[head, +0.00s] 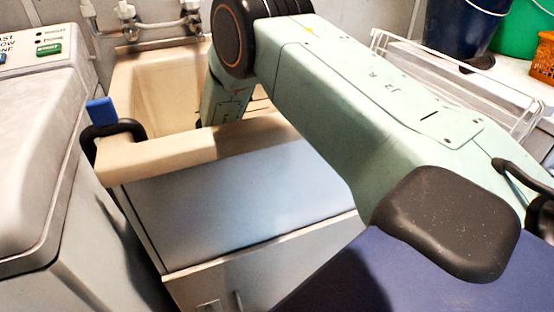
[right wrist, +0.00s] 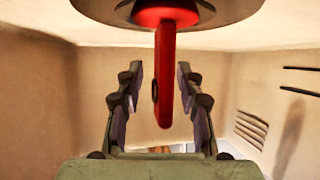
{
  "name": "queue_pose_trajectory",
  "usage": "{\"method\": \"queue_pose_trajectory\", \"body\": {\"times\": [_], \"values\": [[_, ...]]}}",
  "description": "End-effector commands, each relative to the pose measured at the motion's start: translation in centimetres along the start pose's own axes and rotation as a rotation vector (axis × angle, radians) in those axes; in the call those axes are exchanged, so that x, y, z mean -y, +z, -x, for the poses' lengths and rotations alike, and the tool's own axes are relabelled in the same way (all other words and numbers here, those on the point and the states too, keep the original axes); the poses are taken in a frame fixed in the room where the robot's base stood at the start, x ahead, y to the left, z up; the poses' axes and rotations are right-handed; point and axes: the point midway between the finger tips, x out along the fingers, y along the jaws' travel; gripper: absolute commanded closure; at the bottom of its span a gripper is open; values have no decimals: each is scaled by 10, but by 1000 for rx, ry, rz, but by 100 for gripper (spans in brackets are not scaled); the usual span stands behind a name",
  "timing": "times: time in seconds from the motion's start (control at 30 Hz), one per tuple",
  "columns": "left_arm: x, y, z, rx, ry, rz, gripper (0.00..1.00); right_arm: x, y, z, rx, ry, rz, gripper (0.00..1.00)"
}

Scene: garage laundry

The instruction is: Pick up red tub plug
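The red tub plug (right wrist: 164,65) shows in the right wrist view, with its round red top at a grey metal drain ring (right wrist: 105,8) and a long red tab running down the picture. My right gripper (right wrist: 157,80) is open, with one finger on each side of the tab and a gap visible on both sides. In the head view my right arm reaches down into the beige tub (head: 150,90); the gripper and plug are hidden there behind the arm and the tub's front rim. My left gripper is not in view.
A white washing machine (head: 40,130) stands left of the tub. A black hose (head: 88,145) with a blue piece (head: 101,111) hooks over the tub's left front corner. Taps (head: 130,22) are at the back. A white wire rack (head: 450,75) and buckets (head: 458,25) stand right.

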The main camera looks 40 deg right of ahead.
Motion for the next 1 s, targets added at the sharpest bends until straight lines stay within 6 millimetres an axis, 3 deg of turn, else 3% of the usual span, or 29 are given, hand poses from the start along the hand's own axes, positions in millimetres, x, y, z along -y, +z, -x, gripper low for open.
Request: {"method": "queue_pose_trajectory", "body": {"times": [0.3, 0.73, 1.0], "values": [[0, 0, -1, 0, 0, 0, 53, 0, -1, -4, 0, -1, 0, 64], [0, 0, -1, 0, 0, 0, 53, 0, -1, -4, 0, -1, 0, 100], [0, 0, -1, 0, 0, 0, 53, 0, 0, -4, 0, -1, 0, 100]]}}
